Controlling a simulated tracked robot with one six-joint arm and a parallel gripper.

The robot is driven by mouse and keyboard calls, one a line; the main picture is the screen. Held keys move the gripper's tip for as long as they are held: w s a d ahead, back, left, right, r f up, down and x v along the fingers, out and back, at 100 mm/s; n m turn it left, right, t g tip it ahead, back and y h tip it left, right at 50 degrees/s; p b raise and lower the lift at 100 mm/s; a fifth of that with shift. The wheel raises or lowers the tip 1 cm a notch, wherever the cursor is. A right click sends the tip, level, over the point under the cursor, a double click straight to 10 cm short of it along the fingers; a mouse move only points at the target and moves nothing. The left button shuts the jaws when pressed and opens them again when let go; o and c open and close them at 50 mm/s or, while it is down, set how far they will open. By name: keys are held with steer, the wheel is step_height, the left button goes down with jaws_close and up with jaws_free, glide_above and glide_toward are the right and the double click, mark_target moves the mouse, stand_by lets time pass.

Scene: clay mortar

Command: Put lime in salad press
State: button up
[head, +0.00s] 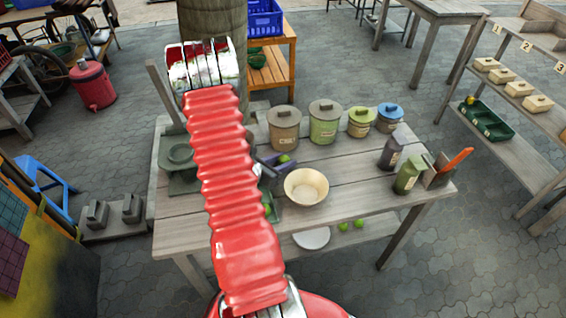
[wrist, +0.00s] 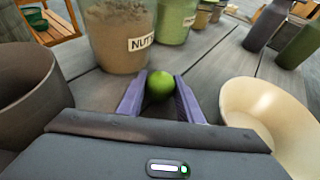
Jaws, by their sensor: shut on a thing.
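My gripper shows in the head view (head: 275,166) above the table, left of the cream bowl. Its purple fingers (wrist: 160,98) are shut on a green lime (wrist: 160,84), which also shows in the head view (head: 284,158). A dark brown round vessel (wrist: 25,85) stands left of my gripper in the wrist view; only part of its wall and rim shows, and it may be the clay mortar. A grey-green stand with a round dish (head: 180,156) is at the table's left end; I cannot tell whether it is the salad press. My red arm hides part of the table.
The cream bowl (head: 306,187) stands close right of my gripper. Several lidded jars (head: 324,127) stand at the back, with one jar right ahead (wrist: 118,40). Dark bottles (head: 391,152) are at the right. A green box (head: 292,216) is near the front, partly hidden.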

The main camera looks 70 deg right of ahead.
steer(key=shift+f, duration=0.2)
steer(key=o, duration=1.1)
steer(key=shift+c, duration=0.2)
steer(key=shift+r, duration=0.1)
steer(key=shift+r, duration=0.1)
steer(key=v, duration=1.2)
steer(key=shift+w, duration=0.1)
